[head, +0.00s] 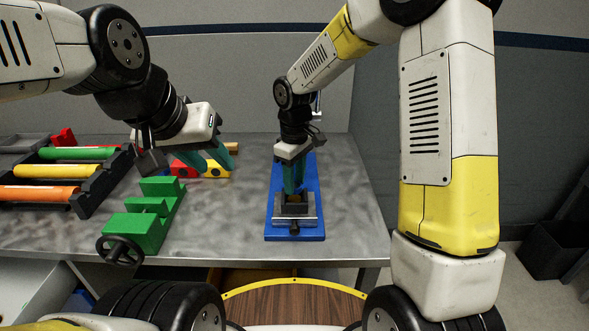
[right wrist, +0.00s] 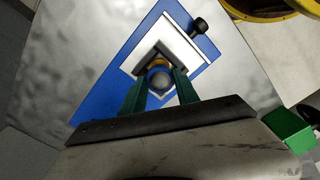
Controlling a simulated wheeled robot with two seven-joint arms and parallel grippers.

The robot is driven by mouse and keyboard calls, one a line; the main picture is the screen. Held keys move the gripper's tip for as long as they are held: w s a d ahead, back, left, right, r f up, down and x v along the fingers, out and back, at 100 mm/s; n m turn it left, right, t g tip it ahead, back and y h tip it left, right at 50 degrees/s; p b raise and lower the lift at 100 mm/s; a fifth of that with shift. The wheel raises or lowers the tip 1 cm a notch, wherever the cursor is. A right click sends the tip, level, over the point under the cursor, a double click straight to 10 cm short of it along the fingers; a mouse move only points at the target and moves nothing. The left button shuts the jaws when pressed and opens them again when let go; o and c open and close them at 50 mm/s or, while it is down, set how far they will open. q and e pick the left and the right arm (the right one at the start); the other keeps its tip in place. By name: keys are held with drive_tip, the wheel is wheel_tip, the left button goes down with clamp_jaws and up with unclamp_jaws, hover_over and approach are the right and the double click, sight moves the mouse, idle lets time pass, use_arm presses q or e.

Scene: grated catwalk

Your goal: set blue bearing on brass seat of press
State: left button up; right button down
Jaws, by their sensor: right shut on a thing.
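The press is a blue base plate (head: 312,197) with a grey metal block (head: 294,211) near its front end. In the right wrist view the block (right wrist: 147,45) frames the brass seat (right wrist: 158,62), which shows as a thin strip. My right gripper (head: 294,191) points down over the block, its teal fingers shut on the blue bearing (right wrist: 158,79), a round piece with a grey centre. The bearing lies in line with the seat and hides most of it; I cannot tell whether they touch. My left gripper (head: 207,163) is open and empty, left of the press.
A green vise (head: 148,222) with a black handwheel stands at the table's front. Red and yellow blocks (head: 184,170) lie near my left gripper. A black rack (head: 95,190) holding coloured rollers is at left. Bare grey table lies between vise and press.

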drive_tip(key=shift+f, duration=0.1)
idle(0.6)
drive_tip(key=shift+f, duration=1.2)
drive_tip(key=shift+c, duration=2.3)
unclamp_jaws()
drive_tip(key=shift+r, duration=4)
